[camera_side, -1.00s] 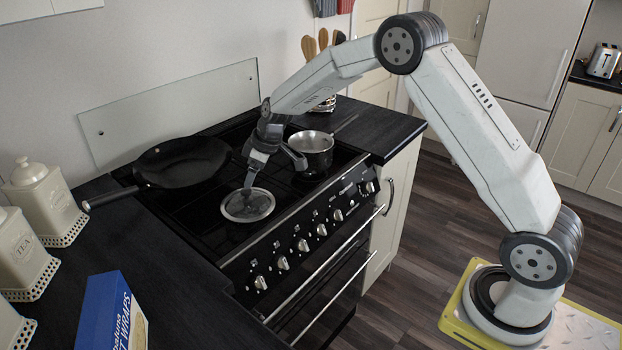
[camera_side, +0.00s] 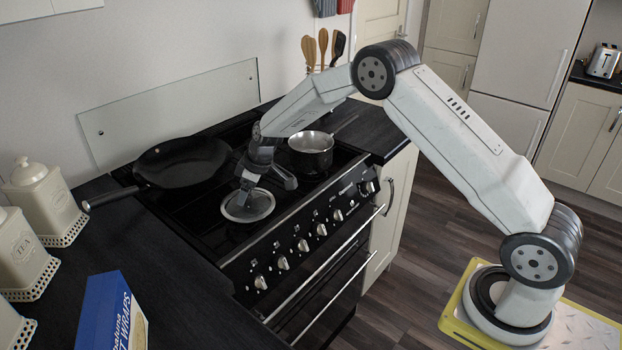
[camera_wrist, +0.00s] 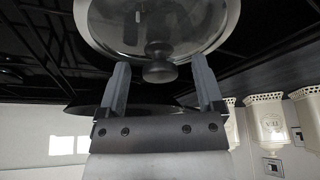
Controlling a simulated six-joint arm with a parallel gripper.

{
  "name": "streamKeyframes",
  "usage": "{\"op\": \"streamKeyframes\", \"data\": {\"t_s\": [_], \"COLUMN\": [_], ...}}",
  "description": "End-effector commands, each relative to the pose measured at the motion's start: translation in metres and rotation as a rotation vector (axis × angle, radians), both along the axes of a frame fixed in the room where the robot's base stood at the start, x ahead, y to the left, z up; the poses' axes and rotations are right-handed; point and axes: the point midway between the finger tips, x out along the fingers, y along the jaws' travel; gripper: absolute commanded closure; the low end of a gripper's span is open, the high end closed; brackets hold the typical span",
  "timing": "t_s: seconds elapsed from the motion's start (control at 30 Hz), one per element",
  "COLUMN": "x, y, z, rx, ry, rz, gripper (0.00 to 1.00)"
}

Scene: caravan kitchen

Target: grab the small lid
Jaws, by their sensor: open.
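The small lid (camera_side: 249,207) is a round glass disc with a metal rim, lying on the front of the black hob. In the wrist view the lid (camera_wrist: 107,37) fills the top middle, and its dark round knob (camera_wrist: 160,72) sits between the finger tips. My gripper (camera_side: 242,201) is low over the lid, pointing down. In the wrist view my gripper (camera_wrist: 160,80) is open, with one finger on each side of the knob and a gap on both sides. In the side view the gripper hides the knob.
A dark frying pan (camera_side: 182,165) stands on the hob's back left. A small steel saucepan (camera_side: 311,153) stands close to the right of my wrist. Cream canisters (camera_side: 45,195) and a blue box (camera_side: 103,312) are on the left counter. A glass splashback (camera_side: 170,115) rises behind.

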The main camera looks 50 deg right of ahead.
Motion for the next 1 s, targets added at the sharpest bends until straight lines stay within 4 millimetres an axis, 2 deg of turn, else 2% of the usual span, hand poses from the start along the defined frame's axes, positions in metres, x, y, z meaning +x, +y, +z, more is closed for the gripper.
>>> {"op": "streamKeyframes", "data": {"t_s": [0.13,0.6,0.67,0.8,0.87,0.9,1.0], "x": [0.0016,0.0015,0.0015,0.0015,0.0015,0.0015,0.0019], "y": [0.0014,0.0012,0.0011,0.0012,0.0011,0.0011,0.0011], "z": [-0.0052,-0.0048,-0.0048,-0.0048,-0.0048,-0.0048,-0.0041], "rx": [0.0,0.0,0.0,0.0,0.0,0.0,0.0], "ry": [0.0,0.0,0.0,0.0,0.0,0.0,-0.001], "rz": [0.0,0.0,0.0,0.0,0.0,0.0,0.0], "gripper": [0.14,0.14,0.3,0.75,0.94,1.0,1.0]}}
